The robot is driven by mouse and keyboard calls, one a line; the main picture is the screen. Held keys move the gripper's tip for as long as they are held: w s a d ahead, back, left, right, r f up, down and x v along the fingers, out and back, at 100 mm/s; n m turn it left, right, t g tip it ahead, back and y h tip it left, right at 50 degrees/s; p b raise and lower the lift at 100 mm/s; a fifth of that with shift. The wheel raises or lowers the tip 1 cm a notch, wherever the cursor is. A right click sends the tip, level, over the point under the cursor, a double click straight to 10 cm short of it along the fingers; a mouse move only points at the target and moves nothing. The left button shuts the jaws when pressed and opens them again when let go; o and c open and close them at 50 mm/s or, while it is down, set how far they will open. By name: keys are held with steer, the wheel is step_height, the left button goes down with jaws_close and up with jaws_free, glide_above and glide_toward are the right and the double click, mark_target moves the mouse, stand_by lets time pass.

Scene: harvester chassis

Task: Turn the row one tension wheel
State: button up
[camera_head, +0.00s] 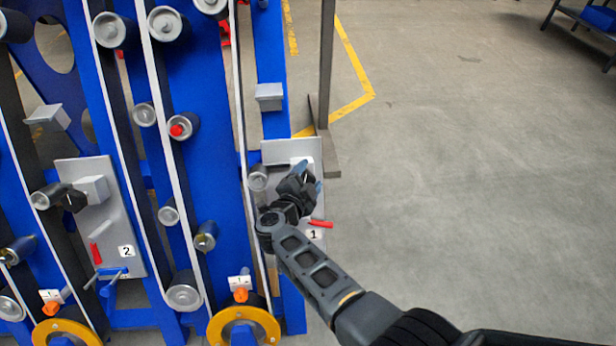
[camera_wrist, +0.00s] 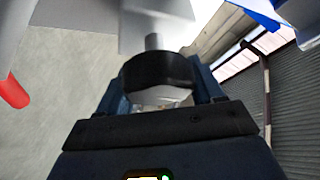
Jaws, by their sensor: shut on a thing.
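The row one panel (camera_head: 278,150) is a grey plate with a label "1" (camera_head: 314,234), on the right end of the blue chassis. My gripper (camera_head: 308,178) is in front of this plate and hides the wheel in the head view. In the wrist view, the row one tension wheel (camera_wrist: 160,68) is a dark round knob on a short grey shaft (camera_wrist: 152,41). The blue fingers of my gripper (camera_wrist: 162,88) lie on both sides of it, shut on it. I cannot tell how far the wheel is turned.
A red handle (camera_head: 320,223) sits low on the row one panel; it shows at the left in the wrist view (camera_wrist: 14,92). A second panel labelled "2" (camera_head: 127,251) stands to the left. A grey post (camera_head: 326,80) rises behind.

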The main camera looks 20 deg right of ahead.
steer(key=o, duration=1)
steer(key=shift+c, duration=0.2)
steer(key=p+v, duration=0.1)
steer(key=v, duration=0.7)
